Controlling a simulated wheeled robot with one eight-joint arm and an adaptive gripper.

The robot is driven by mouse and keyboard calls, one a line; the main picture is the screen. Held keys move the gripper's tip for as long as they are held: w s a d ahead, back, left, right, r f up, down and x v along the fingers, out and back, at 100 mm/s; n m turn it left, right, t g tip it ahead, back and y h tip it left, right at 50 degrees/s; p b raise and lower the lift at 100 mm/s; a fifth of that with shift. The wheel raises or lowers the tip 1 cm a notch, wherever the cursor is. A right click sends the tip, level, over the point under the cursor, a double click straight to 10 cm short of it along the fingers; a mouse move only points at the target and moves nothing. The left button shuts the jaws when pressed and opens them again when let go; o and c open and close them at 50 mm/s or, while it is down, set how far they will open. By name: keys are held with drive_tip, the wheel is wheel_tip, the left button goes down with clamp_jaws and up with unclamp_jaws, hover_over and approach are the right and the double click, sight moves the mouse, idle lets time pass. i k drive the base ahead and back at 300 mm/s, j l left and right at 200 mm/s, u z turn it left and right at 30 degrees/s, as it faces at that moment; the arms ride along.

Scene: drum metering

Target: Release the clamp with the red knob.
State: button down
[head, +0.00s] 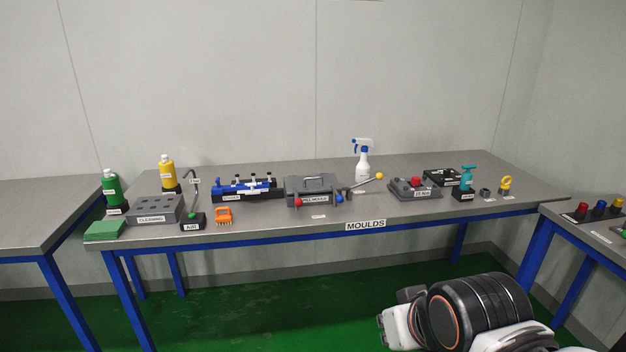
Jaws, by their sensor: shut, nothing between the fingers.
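A grey mould block (312,188) labelled as a mould sits in the middle of the long table, with a handle on top. A clamp with a red knob (299,202) is at its front left corner. A second clamp with a blue knob (338,197) is at its front right. The clamp arms are too small to tell whether they are closed. Only links of my arm show at the bottom right, well short of the table. The fingers of my gripper do not show.
A lever with a yellow ball (379,176) sticks out right of the mould. A grey box with a red button (415,181) stands farther right. A white spray bottle (362,161) is behind. An orange brush (224,215) lies left. The table front (280,222) is mostly clear.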

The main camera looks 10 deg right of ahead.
sight(299, 202)
drive_tip(key=i+l, duration=0.25)
drive_tip(key=i, duration=0.25)
drive_tip(key=i+l, duration=0.25)
drive_tip(key=i, duration=0.25)
drive_tip(key=i+l, duration=0.25)
drive_tip(key=i, duration=0.2)
